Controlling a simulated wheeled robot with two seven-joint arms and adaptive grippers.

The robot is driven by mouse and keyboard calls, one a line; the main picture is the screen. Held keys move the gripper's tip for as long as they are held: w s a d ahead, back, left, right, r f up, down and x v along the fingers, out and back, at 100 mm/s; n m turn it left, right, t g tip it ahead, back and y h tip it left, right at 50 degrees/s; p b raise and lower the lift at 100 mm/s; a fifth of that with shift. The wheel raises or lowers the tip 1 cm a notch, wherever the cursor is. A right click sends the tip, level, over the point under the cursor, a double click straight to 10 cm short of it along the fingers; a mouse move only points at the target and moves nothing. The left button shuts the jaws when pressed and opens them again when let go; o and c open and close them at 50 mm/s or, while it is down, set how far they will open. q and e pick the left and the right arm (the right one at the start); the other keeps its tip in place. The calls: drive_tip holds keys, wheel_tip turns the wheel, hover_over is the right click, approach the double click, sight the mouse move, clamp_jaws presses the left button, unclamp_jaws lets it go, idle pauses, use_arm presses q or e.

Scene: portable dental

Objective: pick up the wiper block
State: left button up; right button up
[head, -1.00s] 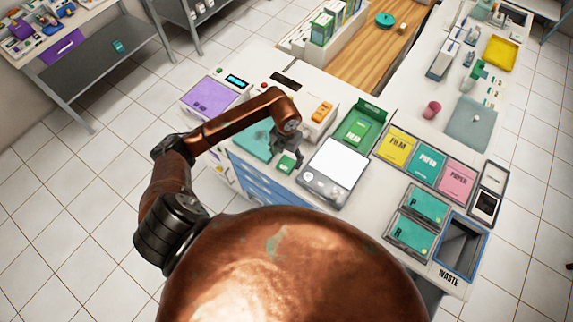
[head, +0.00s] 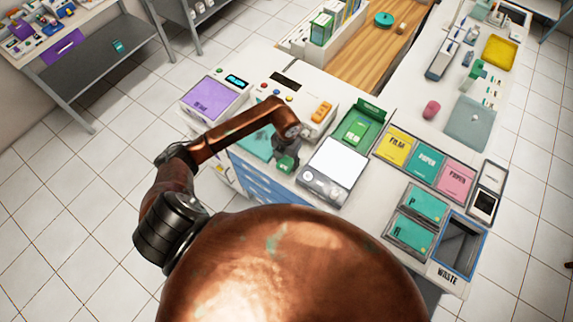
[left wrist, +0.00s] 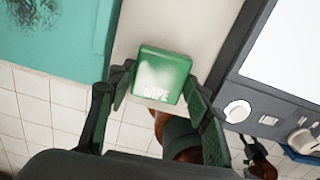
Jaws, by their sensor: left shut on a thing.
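I cannot tell whether the block still touches the bench top.
A lightbox with a white panel (head: 340,162) stands just right of the block. A teal mat (head: 256,146) lies to its left. A green tray (head: 361,128) and a white machine with an orange item (head: 321,109) are behind. Blue drawers (head: 258,180) are below.

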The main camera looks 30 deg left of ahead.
use_arm(q)
drive_tip(key=c, duration=0.4)
drive_tip(key=shift+r, duration=0.1)
drive_tip(key=shift+r, duration=0.55)
drive_tip(key=s+d+r+b, duration=0.1)
drive_tip(key=s+r, duration=0.3)
drive_tip(key=s+r+b, duration=0.1)
drive_tip(key=s+r, duration=0.2)
drive_tip(key=s, duration=0.2)
drive_tip(key=s+d+r, duration=0.1)
drive_tip(key=s+r, duration=0.3)
drive_tip(key=shift+s+d+r+b, duration=0.35)
drive_tip(key=shift+b, duration=0.05)
drive_tip(key=o, duration=0.6)
drive_tip(key=shift+c, duration=0.2)
drive_tip(key=c, duration=0.4)
